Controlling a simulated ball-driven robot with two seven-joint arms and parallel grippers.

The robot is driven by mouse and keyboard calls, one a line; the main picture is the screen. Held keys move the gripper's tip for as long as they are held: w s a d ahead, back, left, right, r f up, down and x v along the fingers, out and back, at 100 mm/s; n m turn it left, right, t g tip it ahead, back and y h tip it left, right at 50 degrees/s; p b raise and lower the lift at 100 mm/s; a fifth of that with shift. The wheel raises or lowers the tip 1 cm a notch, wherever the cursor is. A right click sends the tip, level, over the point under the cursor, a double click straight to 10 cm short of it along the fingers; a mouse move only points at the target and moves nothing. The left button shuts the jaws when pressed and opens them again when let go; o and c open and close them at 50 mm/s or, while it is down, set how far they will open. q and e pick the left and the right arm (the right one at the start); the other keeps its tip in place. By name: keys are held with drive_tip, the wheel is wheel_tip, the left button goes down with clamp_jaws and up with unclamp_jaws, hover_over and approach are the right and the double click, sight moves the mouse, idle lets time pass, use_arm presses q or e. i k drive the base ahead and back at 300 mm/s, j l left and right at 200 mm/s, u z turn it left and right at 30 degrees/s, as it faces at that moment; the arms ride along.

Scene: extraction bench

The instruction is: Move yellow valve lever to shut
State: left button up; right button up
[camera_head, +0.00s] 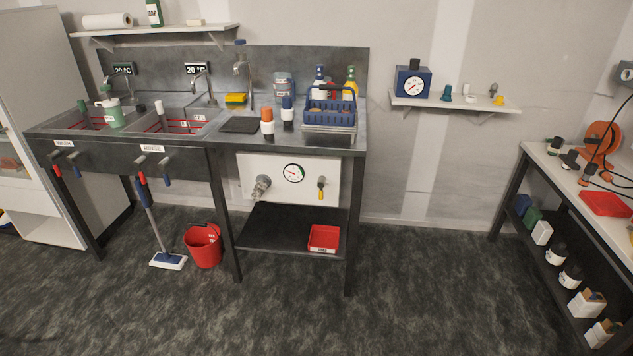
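The yellow valve lever (321,193) is on the right side of a white panel (266,199) under the bench's right part. It hangs downward from a small metal valve body, with its yellow end lowest. A round gauge (292,173) sits on the panel to the left of the lever, and a metal hose fitting (261,187) is at the panel's lower left. Neither of my grippers shows in the head view.
A red tray (324,238) lies on the dark lower shelf (284,225) below the lever. A red bucket (203,246) and a mop (168,261) stand on the floor to the left. Another bench (527,161) is at the right. Floor in front is clear.

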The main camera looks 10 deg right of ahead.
sight(322, 181)
drive_tip(key=i+j+z, duration=0.1)
drive_tip(key=i, duration=0.3)
drive_tip(key=i+j+z, duration=0.1)
drive_tip(key=i+j, duration=0.2)
drive_tip(key=i, duration=0.1)
